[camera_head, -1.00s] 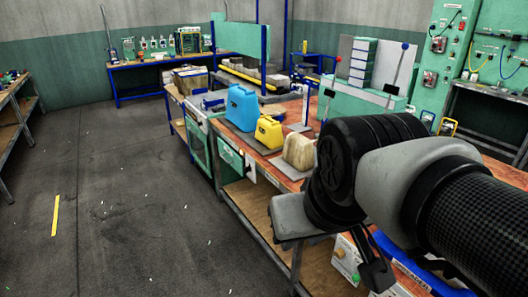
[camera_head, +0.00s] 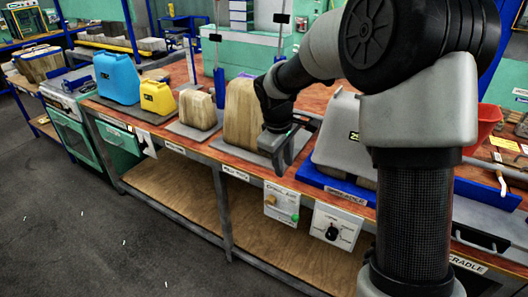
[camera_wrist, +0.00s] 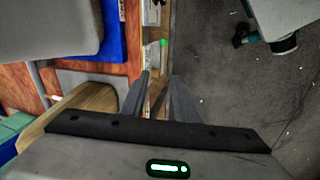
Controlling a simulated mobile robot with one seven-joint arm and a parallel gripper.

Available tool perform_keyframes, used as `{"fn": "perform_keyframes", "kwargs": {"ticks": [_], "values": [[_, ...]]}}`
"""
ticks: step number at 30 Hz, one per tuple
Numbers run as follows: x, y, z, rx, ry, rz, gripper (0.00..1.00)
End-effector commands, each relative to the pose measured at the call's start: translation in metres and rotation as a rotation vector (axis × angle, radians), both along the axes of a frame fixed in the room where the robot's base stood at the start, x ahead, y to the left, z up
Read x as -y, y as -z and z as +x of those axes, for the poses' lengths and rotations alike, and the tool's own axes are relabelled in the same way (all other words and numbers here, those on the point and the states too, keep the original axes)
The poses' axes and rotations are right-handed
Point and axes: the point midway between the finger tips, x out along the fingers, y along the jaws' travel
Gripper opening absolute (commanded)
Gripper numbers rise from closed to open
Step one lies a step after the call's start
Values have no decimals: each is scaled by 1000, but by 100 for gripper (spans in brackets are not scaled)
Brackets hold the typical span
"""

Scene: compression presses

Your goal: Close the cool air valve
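The white control box labelled "Cool Air" (camera_head: 281,203) hangs on the bench front in the head view. It carries an orange knob (camera_head: 271,199) and a green knob (camera_head: 295,218); which is the valve handle I cannot tell. My gripper (camera_head: 280,165) points down at the bench edge, above the box and apart from it. In the wrist view, my gripper's two fingers (camera_wrist: 160,76) stand apart with nothing between them. A green knob (camera_wrist: 164,42) shows just beyond the fingertips. The box's face is seen almost edge-on there.
A box with a black dial (camera_head: 334,231) hangs to the right of the cool air box. On the bench stand a blue jug (camera_head: 118,78), a yellow jug (camera_head: 158,97), tan blocks (camera_head: 243,112) and a grey mould (camera_head: 337,139). The floor in front is clear.

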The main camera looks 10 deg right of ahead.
Motion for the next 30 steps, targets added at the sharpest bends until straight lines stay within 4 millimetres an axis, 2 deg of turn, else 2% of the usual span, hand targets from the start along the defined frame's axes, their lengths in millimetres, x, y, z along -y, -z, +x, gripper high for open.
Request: {"fn": "perform_keyframes", "kwargs": {"ticks": [1,4,14,30], "values": [[-3,33,11,-23,-33,5,28],[-8,63,25,-44,-83,8,28],[-9,107,38,-60,-118,11,28],[4,219,55,-60,-117,11,28]]}}
